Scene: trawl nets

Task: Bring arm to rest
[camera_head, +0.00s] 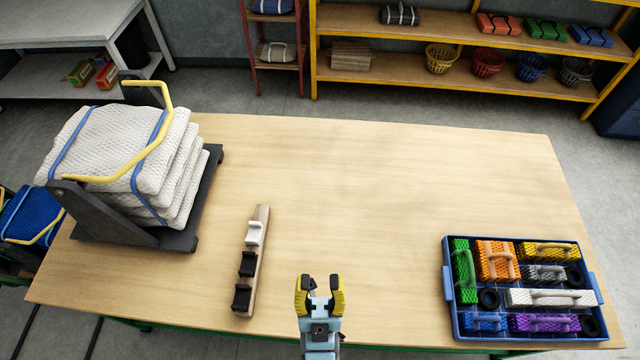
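My gripper (320,284) is over the front edge of the wooden table (350,190), near the middle of the picture's lower part. Its yellow-and-black fingers are spread apart, with nothing between them. My arm comes in from the bottom edge of the picture. The gripper is apart from the other things on the table.
A wooden rack with hooks (258,225) lies left of my gripper. A stack of white netting (110,150) on a dark stand (190,243) fills the table's left. A blue tray (450,300) of colored net bundles sits at right. The table's middle is clear.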

